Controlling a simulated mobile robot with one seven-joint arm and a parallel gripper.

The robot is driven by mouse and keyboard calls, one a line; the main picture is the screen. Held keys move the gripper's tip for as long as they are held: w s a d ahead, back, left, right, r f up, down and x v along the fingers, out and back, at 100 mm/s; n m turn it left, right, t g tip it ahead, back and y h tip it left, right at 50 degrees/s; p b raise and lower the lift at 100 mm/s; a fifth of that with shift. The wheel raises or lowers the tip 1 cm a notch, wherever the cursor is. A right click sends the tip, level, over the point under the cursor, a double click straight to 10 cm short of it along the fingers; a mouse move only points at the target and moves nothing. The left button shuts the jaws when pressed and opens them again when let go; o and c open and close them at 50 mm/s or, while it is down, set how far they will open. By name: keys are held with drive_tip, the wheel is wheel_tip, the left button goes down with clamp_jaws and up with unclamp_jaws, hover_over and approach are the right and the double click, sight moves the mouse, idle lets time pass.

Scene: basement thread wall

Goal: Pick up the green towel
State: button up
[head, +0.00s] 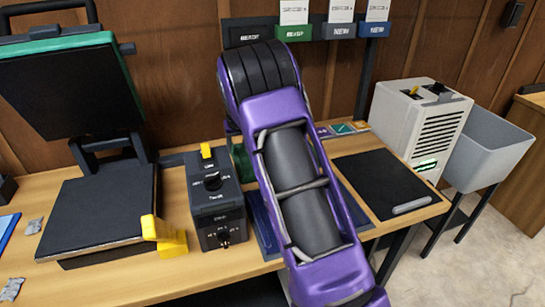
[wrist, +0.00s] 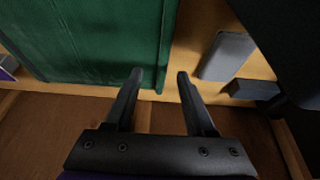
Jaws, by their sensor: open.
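In the wrist view, a flat dark green piece (wrist: 85,40), which looks like the green towel, fills the upper left on the wood tabletop. Its right edge runs near my gripper (wrist: 159,74).
In the head view, a black control box (head: 216,195) with a yellow switch stands left of my arm, beside a heat press (head: 100,215). A black mat (head: 385,183) lies right. In the wrist view, a grey block (wrist: 228,56) lies right.

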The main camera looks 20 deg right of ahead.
sight(236, 157)
drive_tip(key=x, duration=0.5)
drive_tip(key=shift+a+f, duration=0.15)
drive_tip(key=shift+a, duration=0.1)
clamp_jaws()
